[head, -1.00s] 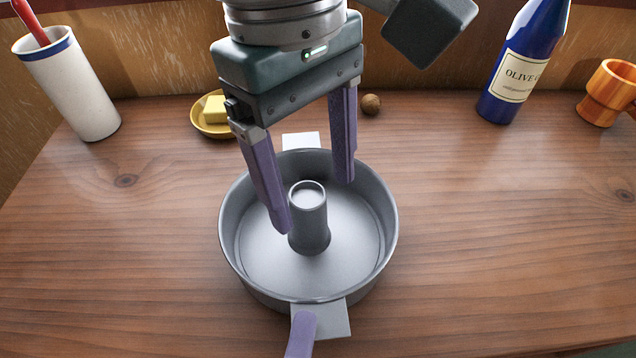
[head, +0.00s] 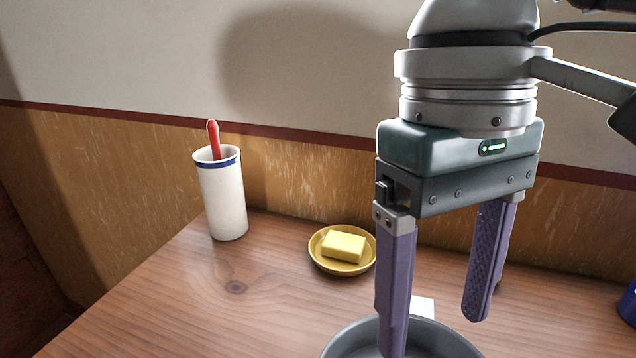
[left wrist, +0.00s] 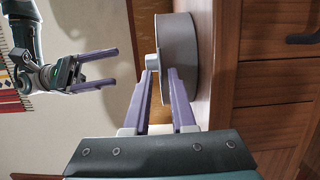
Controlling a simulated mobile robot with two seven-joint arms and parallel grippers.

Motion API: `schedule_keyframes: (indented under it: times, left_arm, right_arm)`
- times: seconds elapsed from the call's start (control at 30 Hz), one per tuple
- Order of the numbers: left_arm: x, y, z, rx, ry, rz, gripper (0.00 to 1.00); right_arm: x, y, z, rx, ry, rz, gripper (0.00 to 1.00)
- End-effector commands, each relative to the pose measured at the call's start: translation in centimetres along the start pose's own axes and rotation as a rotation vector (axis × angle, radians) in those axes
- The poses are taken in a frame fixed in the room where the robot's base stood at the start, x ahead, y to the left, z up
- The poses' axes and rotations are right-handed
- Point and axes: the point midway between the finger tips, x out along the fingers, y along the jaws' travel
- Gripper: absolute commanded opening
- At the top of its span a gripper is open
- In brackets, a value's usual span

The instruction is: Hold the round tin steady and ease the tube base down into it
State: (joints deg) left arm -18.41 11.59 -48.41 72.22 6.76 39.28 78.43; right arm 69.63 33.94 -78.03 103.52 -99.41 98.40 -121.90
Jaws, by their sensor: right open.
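The round tin (head: 351,342) is grey, and only its back rim shows at the bottom of the head view. It also shows edge-on in the left wrist view (left wrist: 179,60). The grey top of the tube base (left wrist: 150,62) sticks out above its rim there; the head view does not show it. My right gripper (head: 435,335) is open and empty, its fingers apart above the tin. In the left wrist view it is at the left (left wrist: 112,68), clear of the tube. My left gripper (left wrist: 160,72) is shut on the tin's near tab, one finger on each side.
A yellow dish (head: 330,268) with butter (head: 344,247) stands behind the tin. A white cup (head: 223,200) with a red-handled tool (head: 214,140) stands further left. A blue bottle (head: 628,303) is cut off at the right edge. The table's left front is clear.

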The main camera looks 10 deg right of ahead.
Motion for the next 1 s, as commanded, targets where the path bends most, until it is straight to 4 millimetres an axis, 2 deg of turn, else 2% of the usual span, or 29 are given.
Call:
schedule_keyframes:
  times: [0.03, 0.1, 0.37, 0.47, 0.57, 0.8, 1.0]
  left_arm:
    - [0.0, 0.0, 0.0, 0.0, 0.0, 0.0, 0.31]
    - [0.0, 0.0, 0.0, 0.0, 0.0, 0.0, 0.38]
    - [-0.1, -0.1, 0.0, 0.0, 0.0, -0.001, 0.39]
    - [-0.8, -0.1, 0.0, 0.001, -0.001, -0.003, 0.39]
    - [-2.5, -0.2, 0.0, 0.001, -0.002, -0.005, 0.39]
    - [-7.9, -0.1, 0.0, 0.001, -0.002, -0.006, 0.39]
    - [-11.1, -0.1, 0.0, 0.0, -0.001, -0.004, 0.39]
  right_arm:
    - [0.0, 0.0, 0.0, 0.0, 0.0, 0.0, 0.76]
    - [0.0, 0.0, 0.0, 0.0, 0.0, 0.0, 0.76]
    - [0.0, 0.0, 0.0, 0.0, 0.0, 0.0, 0.76]
    - [0.0, 0.0, 0.0, 0.0, 0.0, 0.0, 0.76]
    - [0.0, 0.0, 0.0, 0.0, 0.0, 0.0, 0.76]
    - [0.0, 0.0, 0.0, 0.0, 0.0, 0.0, 0.76]
    - [0.0, 0.0, 0.0, 0.0, 0.0, 0.0, 0.76]
